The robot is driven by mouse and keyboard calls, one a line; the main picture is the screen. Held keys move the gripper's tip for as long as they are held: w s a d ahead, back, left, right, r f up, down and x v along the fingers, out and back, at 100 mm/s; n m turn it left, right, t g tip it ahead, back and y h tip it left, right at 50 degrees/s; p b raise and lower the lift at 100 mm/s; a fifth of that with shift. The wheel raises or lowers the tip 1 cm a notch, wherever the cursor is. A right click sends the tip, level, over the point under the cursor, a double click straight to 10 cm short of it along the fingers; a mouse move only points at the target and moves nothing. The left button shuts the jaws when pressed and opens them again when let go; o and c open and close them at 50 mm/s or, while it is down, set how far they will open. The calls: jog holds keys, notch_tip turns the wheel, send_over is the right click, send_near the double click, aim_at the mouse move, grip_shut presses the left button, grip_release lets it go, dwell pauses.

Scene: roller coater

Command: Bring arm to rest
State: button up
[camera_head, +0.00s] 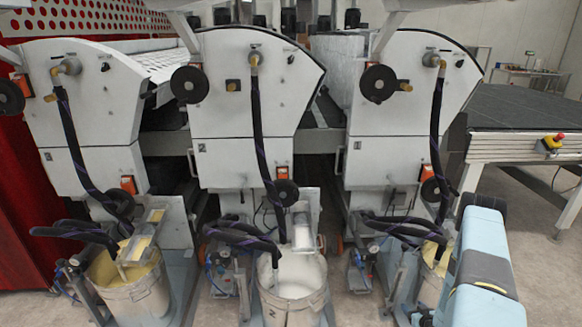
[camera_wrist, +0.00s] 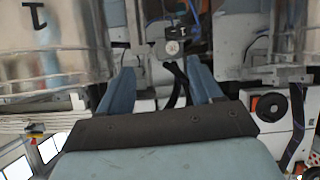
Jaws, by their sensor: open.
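My gripper (camera_wrist: 163,90) shows in the wrist view with its two blue fingers apart and nothing between them. Behind the gap are a small pale fitting with a round knob and a dark hose. In the head view my blue and black arm (camera_head: 484,265) stands at the lower right, in front of the right coater unit; my gripper cannot be made out there. The wrist view appears turned over, with a metal bucket (camera_wrist: 45,45) close by at the upper left.
Three grey coater units (camera_head: 245,110) with black handwheels and hoses stand in a row. Buckets (camera_head: 293,290) of coating stand at their feet. A conveyor table (camera_head: 525,108) with an emergency stop (camera_head: 549,144) is at the right. Open floor (camera_head: 535,205) lies below it.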

jog(key=w+d+r+g+h, duration=0.1)
jog(key=w+r, duration=0.5)
jog(key=r, duration=0.6)
jog(key=w+r+g, duration=0.1)
jog(key=w+r, duration=0.5)
jog(key=r, duration=0.6)
jog(key=s+a+r+g+h, duration=0.1)
jog(key=a+r, duration=0.2)
jog(key=r, duration=0.9)
jog(key=a+r+g, duration=0.1)
jog(key=a+r, duration=0.2)
jog(key=r, duration=0.9)
jog(key=s+a+r+m+g, duration=0.1)
jog(key=s+a+r, duration=0.5)
jog(key=s+r, duration=0.25)
jog(key=s+a+r, duration=0.5)
jog(key=s+r, duration=0.2)
jog(key=r, duration=0.3)
jog(key=s+a+r, duration=0.2)
jog(key=s+a, duration=0.1)
jog(key=s, duration=0.5)
jog(key=s+a+r+g+y, duration=0.1)
jog(key=s+a+r, duration=0.1)
jog(key=s, duration=0.6)
jog(key=s+a+r+g, duration=0.1)
jog(key=s+a, duration=0.3)
jog(key=s, duration=0.4)
jog(key=shift+a+r+y, duration=0.15)
jog(key=shift+r+y, duration=0.25)
jog(key=shift+r, duration=0.3)
